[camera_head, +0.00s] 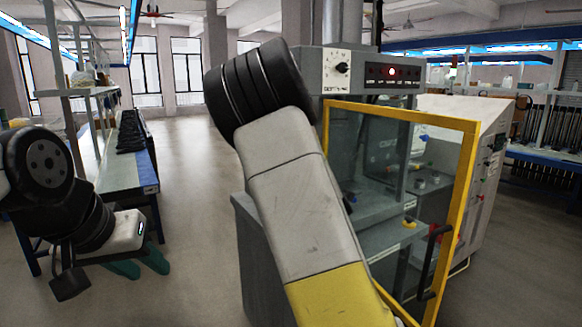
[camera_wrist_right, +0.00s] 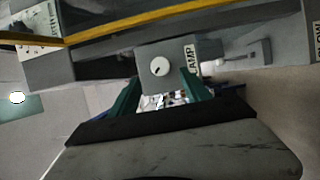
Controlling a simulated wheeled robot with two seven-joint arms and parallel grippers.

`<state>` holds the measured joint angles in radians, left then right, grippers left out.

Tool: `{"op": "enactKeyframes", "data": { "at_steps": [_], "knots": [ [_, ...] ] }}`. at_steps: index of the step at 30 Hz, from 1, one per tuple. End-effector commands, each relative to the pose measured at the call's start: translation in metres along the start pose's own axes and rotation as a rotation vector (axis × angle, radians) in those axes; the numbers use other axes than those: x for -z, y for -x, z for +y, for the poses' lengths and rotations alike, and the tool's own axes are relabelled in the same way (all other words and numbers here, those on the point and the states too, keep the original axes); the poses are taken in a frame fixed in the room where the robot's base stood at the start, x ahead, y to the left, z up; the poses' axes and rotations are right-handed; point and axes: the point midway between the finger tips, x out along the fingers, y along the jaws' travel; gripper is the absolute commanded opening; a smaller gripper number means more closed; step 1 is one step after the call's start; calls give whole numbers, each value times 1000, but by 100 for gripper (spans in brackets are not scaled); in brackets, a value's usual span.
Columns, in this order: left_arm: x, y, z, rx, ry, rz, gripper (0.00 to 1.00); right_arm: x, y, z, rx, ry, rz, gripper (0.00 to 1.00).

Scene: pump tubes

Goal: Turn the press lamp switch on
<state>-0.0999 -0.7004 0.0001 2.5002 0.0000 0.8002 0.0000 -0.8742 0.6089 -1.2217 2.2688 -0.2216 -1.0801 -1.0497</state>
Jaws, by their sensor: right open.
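In the right wrist view, a round white switch (camera_wrist_right: 160,67) with a small dark mark sits on a grey box, beside a label reading LAMP (camera_wrist_right: 191,60). My right gripper (camera_wrist_right: 158,84) is open, with its teal fingers either side of the switch in the picture. I cannot tell whether they touch it. In the head view my right arm rises in front of the machine, and its gripper is hidden. My left gripper (camera_head: 146,268) hangs at the left, empty, its teal fingers apart.
The grey machine (camera_head: 372,72) has a top panel with a dark knob (camera_head: 343,68) and a lit red lamp (camera_head: 392,71). Its yellow-framed door (camera_head: 465,190) stands open, with a black handle (camera_head: 430,262). A workbench (camera_head: 140,172) is at the left. Floor between is clear.

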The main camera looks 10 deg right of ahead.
Motion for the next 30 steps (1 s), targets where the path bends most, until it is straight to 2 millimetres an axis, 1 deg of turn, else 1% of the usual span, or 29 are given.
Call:
{"op": "enactKeyframes", "data": {
  "at_steps": [1,6,10,15,22,26,27,29,30],
  "knots": [
    [0,0,0,0,0,0,36,-1,-9,0,0,2,-1,56],
    [0,0,0,0,0,0,36,-1,-37,-1,1,-1,-2,56],
    [0,0,0,0,0,0,36,-1,-53,0,1,-3,-2,56],
    [0,0,0,0,0,0,36,-1,-62,-1,2,-6,-2,56],
    [0,0,0,0,0,0,36,-1,-62,-1,3,-7,-2,56],
    [0,0,0,0,0,0,36,-1,-62,-1,3,-7,-2,30],
    [0,0,0,0,0,0,36,-1,-62,-1,3,-7,-2,22],
    [0,0,0,0,0,0,36,-1,-62,-1,3,-7,-2,10],
    [0,0,0,0,0,0,36,-1,-62,-1,3,-7,-2,3]
  ]
}}
